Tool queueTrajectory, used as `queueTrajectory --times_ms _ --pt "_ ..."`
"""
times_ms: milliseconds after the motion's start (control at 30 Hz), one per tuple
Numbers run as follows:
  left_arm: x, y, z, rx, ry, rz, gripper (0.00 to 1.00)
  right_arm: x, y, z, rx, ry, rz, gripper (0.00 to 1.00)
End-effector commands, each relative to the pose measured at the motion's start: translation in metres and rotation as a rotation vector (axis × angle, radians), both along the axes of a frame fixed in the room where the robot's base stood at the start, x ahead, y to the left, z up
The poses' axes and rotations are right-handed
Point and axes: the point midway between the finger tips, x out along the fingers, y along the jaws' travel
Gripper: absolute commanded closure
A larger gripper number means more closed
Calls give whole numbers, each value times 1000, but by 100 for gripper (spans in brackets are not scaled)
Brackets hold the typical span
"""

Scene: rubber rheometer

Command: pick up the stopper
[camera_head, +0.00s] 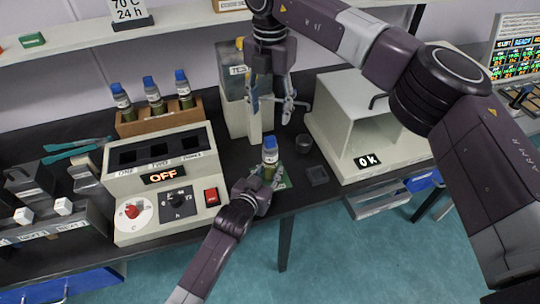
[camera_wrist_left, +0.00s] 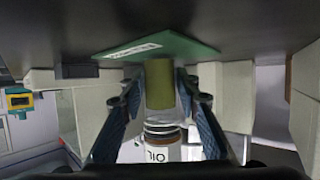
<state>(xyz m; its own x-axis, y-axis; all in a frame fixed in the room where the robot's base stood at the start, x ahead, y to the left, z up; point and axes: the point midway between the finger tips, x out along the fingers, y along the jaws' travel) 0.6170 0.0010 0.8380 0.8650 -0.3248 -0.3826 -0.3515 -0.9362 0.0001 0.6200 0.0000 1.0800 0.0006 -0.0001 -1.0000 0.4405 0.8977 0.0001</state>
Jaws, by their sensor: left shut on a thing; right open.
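A bottle (camera_head: 269,158) with a white label, olive contents and a blue stopper (camera_head: 270,142) stands upright near the table's front edge, on or just above a green mat (camera_head: 283,182). The bottle also shows upside down in the left wrist view (camera_wrist_left: 160,88); its stopper is out of sight there. My left gripper (camera_head: 262,185) is shut on the bottle, with a finger on each side of it in the left wrist view (camera_wrist_left: 160,105). My right gripper (camera_head: 272,106) is open and empty, pointing down behind and above the bottle, apart from the stopper.
A small cup (camera_head: 303,143) and a dark square dish (camera_head: 317,175) sit right of the bottle. A white OK machine (camera_head: 390,150) is at right, and a control box reading OFF (camera_head: 165,195) at left. Several blue-capped bottles stand in a wooden rack (camera_head: 160,120). A container marked TEST (camera_head: 235,90) stands behind.

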Motion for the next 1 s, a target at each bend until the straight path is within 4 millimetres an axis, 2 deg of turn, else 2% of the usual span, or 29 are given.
queueTrajectory --times_ms 400,633,733,1000 --pt "0 0 -1 0 1 0 99 -1 0 8 1 2 -613 49" --pt "0 0 -1 1 2 0 99 -1 -2 9 0 2 -783 49" --pt "0 0 -1 1 2 0 99 -1 -2 -1 -1 3 -803 49" --pt "0 0 -1 1 2 0 99 -1 -2 -46 -1 3 -803 49"
